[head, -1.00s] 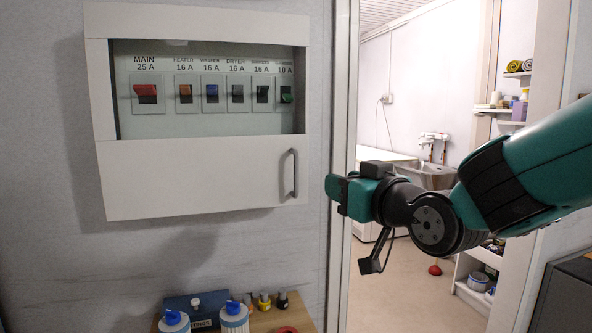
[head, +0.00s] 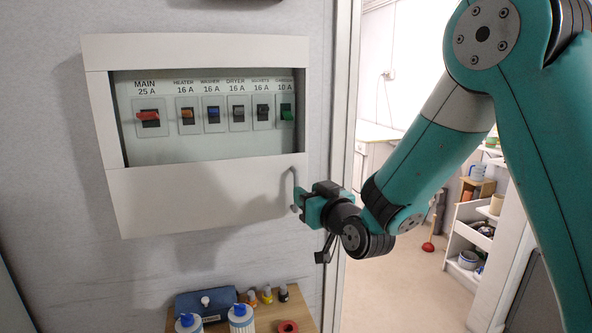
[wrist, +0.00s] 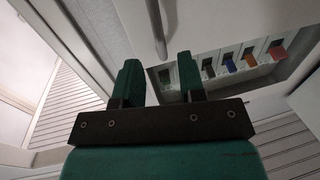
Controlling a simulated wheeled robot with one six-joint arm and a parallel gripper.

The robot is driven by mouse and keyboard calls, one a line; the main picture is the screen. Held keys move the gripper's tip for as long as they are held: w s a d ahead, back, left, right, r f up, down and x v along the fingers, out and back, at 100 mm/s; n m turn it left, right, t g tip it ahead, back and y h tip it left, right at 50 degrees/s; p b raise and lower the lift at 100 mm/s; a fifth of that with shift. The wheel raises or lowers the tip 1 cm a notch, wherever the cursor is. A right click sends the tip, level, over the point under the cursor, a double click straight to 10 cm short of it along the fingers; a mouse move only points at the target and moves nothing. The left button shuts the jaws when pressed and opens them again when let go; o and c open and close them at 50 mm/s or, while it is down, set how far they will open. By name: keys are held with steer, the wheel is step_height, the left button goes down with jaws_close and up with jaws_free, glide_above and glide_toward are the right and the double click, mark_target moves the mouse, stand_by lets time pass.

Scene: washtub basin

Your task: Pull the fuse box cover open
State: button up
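The white fuse box cover (head: 200,195) is closed on the wall, with a window onto a row of labelled switches. Its grey vertical bar handle (head: 293,188) is at the lower right. My gripper (head: 299,202) is at the right side of the box, by the handle's lower part. In the wrist view, my gripper (wrist: 158,72) is open, with its two green fingers apart. The handle (wrist: 156,28) lines up with the gap between them, its end close to the fingertips. I cannot tell whether they touch it.
A wooden shelf (head: 268,316) below the box holds bottles, a blue case (head: 205,304) and a red ring (head: 287,327). A door frame (head: 343,150) runs just right of the box. Beyond it are open floor, a plunger (head: 428,246) and white shelves (head: 470,240).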

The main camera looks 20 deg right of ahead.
mark_target(296, 207)
steer(key=w+p, duration=0.1)
steer(key=w, duration=0.2)
steer(key=w+a+p, duration=0.1)
steer(key=w, duration=0.2)
steer(key=shift+a, duration=0.1)
jaws_close()
